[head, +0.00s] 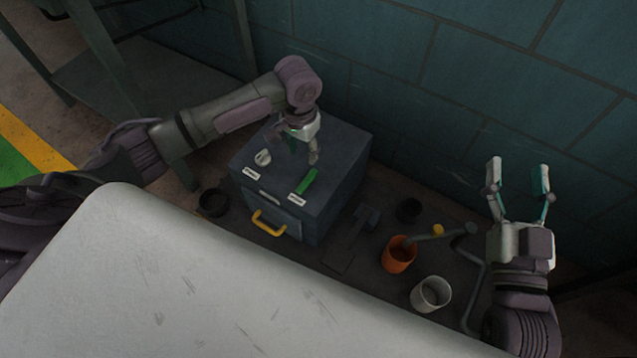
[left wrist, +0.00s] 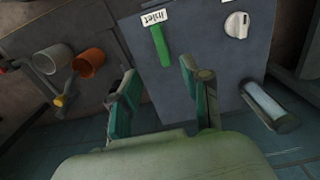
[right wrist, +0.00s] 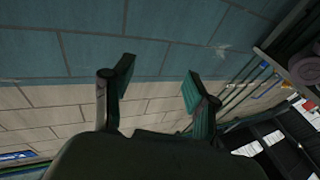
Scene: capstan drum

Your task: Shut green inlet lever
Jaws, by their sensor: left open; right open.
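The green inlet lever (head: 307,182) lies on top of a dark grey box (head: 343,150), beside a white label; the label reads "inlet" in the left wrist view (left wrist: 153,17). The lever also shows in the left wrist view (left wrist: 160,46), beyond my fingertips. My left gripper (head: 301,148) is over the box, behind the lever, open and apart from it. In the left wrist view its fingers (left wrist: 160,88) are spread with nothing between them. My right gripper (head: 518,180) is open and empty at the far right, fingers pointing towards the wall; its wrist view shows empty fingers (right wrist: 155,90).
A white knob (head: 262,157) sits left of the lever on the box. A yellow handle (head: 268,223) is on the box front. An orange cup (head: 399,254) and white cup (head: 430,294) stand right of it. A tiled wall (head: 470,80) closes the back.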

